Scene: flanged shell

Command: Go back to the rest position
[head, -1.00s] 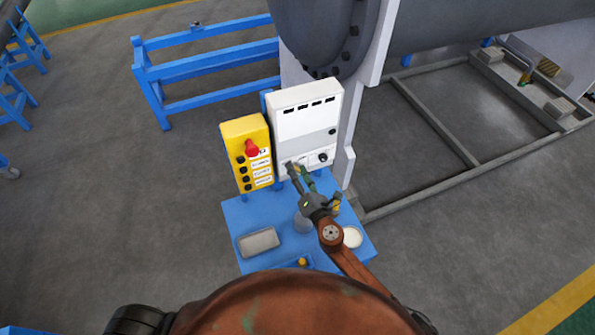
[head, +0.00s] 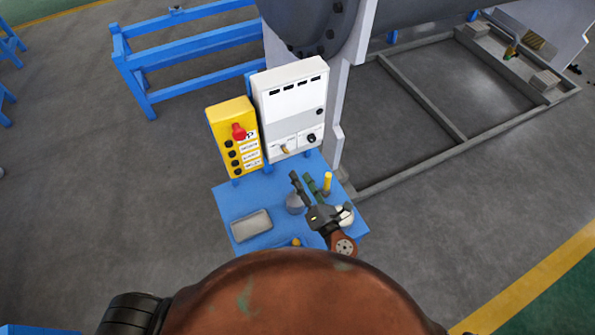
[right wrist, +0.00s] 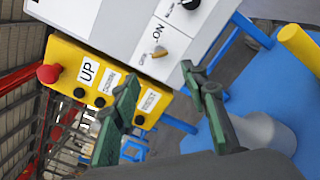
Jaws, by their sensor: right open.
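My right gripper (head: 309,186) is open and empty above the blue table in the head view. Its two fingers (right wrist: 160,105) show in the right wrist view, spread apart and pointing toward the control boxes without touching them. The white control box (head: 292,108) stands at the back of the table, with a yellow knob (right wrist: 172,42) marked ON beside it and a black knob. The yellow button box (head: 235,138) with a red button (head: 239,131) stands to its left. My left gripper is not in view.
The blue table (head: 232,196) holds a grey tray (head: 251,225), a grey round item (head: 295,203), a yellow cylinder (head: 327,181) and a white round item (head: 346,215) close by the right gripper. A blue rail frame (head: 190,55) stands behind. Open floor lies left.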

